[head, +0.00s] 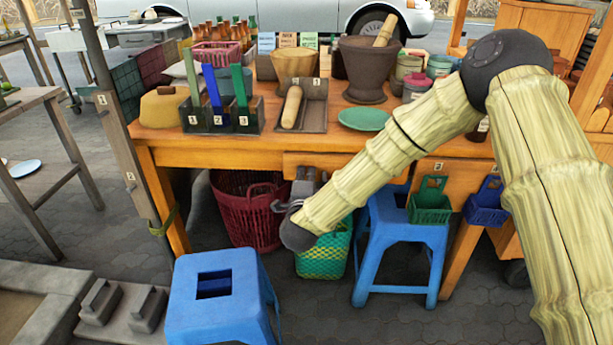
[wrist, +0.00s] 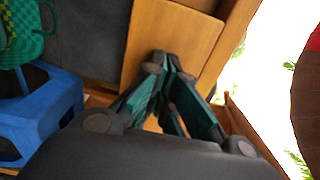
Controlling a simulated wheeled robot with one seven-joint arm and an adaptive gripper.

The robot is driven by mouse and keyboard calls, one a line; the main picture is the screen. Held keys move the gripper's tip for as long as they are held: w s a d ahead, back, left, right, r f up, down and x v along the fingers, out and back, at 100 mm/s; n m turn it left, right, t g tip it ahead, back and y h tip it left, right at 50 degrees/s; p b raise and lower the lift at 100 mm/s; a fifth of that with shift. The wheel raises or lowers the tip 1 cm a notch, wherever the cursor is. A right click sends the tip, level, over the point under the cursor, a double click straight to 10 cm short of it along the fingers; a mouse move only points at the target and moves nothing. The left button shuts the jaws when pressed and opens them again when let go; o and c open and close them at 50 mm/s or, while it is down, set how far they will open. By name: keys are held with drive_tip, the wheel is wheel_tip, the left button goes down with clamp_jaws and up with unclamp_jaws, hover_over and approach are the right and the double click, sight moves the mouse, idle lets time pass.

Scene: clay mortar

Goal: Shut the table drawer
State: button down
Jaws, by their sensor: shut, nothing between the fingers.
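The wooden table (head: 220,155) has a drawer (head: 345,160) under its top, right of the middle. My arm crosses in front and hides part of the drawer front. How far the drawer stands out is hard to tell. My gripper (head: 307,178) is at the lower left part of the drawer front, with its fingers shut and empty. In the wrist view, a plain wooden panel (wrist: 165,40), apparently the drawer front, lies just beyond the gripper's fingertips (wrist: 170,62). I cannot tell whether they touch it.
A mortar (head: 367,75), a green plate (head: 364,119) and a utensil rack (head: 220,120) stand on the table. Below are a red basket (head: 245,215), a green basket (head: 325,255) and blue stools (head: 400,230) (head: 215,300). Small green (head: 430,205) and blue baskets (head: 486,208) hang at right.

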sight(307, 168)
drive_tip(key=w, duration=0.5)
drive_tip(key=shift+d+r, duration=0.1)
drive_tip(key=shift+r, duration=0.05)
drive_tip(key=shift+w+r, duration=0.1)
